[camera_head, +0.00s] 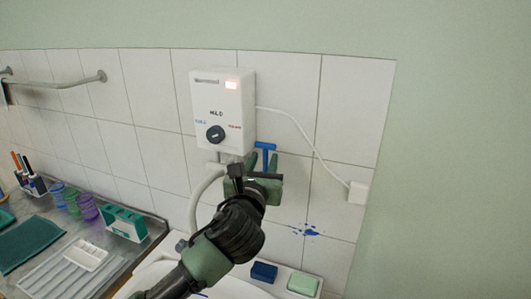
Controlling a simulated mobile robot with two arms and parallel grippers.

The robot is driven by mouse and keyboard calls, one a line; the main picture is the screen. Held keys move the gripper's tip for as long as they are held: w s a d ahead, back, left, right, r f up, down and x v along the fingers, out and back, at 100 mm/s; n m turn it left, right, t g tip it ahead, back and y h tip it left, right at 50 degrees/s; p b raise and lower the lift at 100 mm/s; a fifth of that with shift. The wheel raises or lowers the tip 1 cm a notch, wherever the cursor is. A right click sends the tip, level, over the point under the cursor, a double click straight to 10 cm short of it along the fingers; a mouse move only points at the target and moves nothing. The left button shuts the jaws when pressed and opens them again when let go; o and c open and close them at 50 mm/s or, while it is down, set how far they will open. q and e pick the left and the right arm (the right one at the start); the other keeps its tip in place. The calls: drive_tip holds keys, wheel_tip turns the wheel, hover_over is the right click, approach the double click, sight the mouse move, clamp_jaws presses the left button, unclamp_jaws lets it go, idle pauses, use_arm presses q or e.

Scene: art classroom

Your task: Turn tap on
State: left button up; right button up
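A white water heater (221,110) with a red lit lamp and a black dial hangs on the tiled wall. Below its right side is a blue T-shaped tap handle (265,147). My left gripper (262,161) reaches up from below, in front of the tap. Its green fingers stand apart, with the handle's stem showing between them; I cannot tell whether they touch it. The lower tap is hidden behind the gripper. My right gripper is not in view.
A white basin (228,289) lies below my arm. A metal counter at left holds cups, a green holder (125,222) and a white tray. A white cable runs right to a socket (358,191).

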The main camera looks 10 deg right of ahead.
use_arm(q)
drive_tip(key=shift+x, duration=1.5)
clamp_jaws()
drive_tip(key=shift+f, duration=0.1)
